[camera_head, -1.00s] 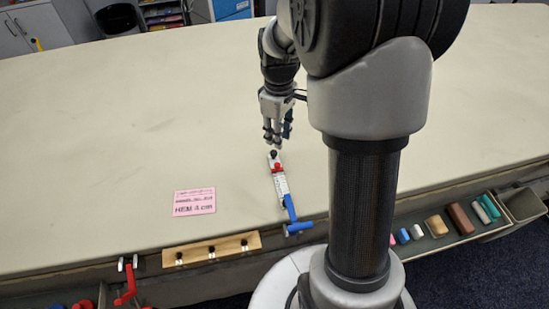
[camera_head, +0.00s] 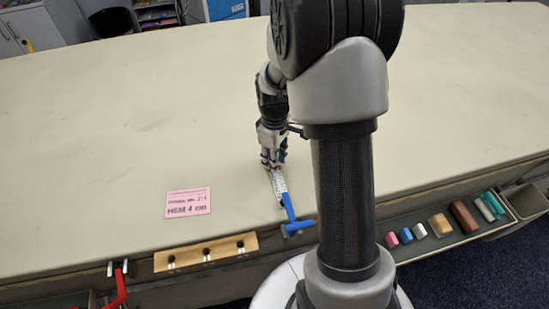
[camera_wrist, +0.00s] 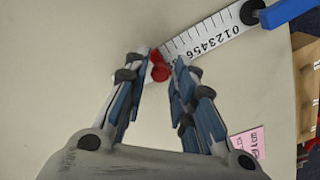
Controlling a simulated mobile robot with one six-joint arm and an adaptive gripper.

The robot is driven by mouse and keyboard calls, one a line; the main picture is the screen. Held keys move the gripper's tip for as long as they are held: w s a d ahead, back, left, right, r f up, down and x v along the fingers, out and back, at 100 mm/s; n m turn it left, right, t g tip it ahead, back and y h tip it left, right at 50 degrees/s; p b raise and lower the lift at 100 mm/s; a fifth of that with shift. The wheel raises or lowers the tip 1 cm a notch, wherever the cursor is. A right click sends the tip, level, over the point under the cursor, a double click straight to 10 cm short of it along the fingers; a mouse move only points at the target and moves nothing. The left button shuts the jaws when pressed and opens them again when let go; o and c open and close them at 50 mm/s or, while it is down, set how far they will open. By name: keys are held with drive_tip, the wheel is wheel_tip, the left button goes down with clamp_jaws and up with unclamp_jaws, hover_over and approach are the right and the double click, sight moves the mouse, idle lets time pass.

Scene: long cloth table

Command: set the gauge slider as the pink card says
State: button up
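The gauge is a white ruler strip (camera_wrist: 214,38) with black numbers 0 to 6 showing, lying on the cloth table. In the head view, its strip (camera_head: 279,186) ends in a blue handle (camera_head: 297,227) near the table's front edge. The red slider (camera_wrist: 160,72) sits past the 6, toward the end away from the handle. My gripper (camera_wrist: 156,62) is open, with its fingers on either side of the red slider. In the head view, my gripper (camera_head: 271,166) hides the slider and far end. The pink card (camera_head: 188,203) reads "HEM 4 cm" on its bottom line.
A wooden strip with black knobs (camera_head: 206,252) lies along the front edge. A red clamp (camera_head: 118,287) is at the lower left. A side tray (camera_head: 465,240) holds several coloured blocks. The table behind and left of the gauge is clear.

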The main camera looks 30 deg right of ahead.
drive_tip(key=shift+c, duration=0.5)
clamp_jaws()
